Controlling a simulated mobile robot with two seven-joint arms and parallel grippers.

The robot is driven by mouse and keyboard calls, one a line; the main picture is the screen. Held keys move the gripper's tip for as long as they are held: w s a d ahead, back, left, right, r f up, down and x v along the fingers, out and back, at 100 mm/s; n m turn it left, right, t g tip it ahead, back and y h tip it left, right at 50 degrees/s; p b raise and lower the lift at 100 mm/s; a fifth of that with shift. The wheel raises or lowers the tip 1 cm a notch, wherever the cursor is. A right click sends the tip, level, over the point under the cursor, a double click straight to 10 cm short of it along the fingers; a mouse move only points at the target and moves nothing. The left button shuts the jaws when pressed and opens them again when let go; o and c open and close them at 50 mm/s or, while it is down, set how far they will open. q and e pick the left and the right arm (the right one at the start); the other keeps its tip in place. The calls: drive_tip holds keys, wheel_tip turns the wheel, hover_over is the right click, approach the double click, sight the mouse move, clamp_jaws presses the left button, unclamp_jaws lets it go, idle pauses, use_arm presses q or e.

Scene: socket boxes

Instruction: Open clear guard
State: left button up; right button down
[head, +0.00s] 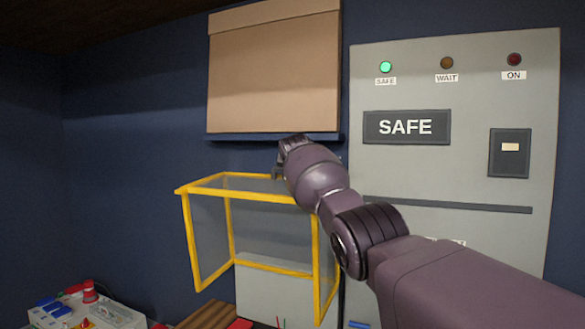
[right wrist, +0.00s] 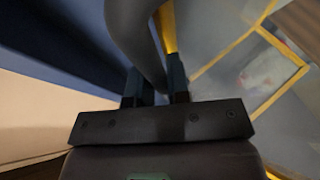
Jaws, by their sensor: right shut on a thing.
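The clear guard (head: 190,238) is a box of see-through panels in a yellow frame, left of the grey cabinet in the head view. Its yellow bars and panels also show at the right of the right wrist view (right wrist: 285,48). My right gripper (head: 278,172) is at the guard's upper rear edge, its fingers mostly hidden behind my own wrist. In the right wrist view, the fingers (right wrist: 157,86) are shut on a grey curved bar (right wrist: 138,35) beside the yellow frame. I cannot tell how the bar joins the guard. My left gripper is out of view.
The grey cabinet (head: 455,265) has a lit green SAFE lamp (head: 386,67) and a SAFE sign (head: 407,127). A cardboard-coloured box (head: 273,75) sits on a shelf (head: 240,136) above the guard. A pale box (head: 262,290) stands behind the guard; parts (head: 90,300) lie lower left.

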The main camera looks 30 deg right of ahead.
drive_tip(key=shift+f, duration=0.25)
drive_tip(key=c, duration=1.1)
unclamp_jaws()
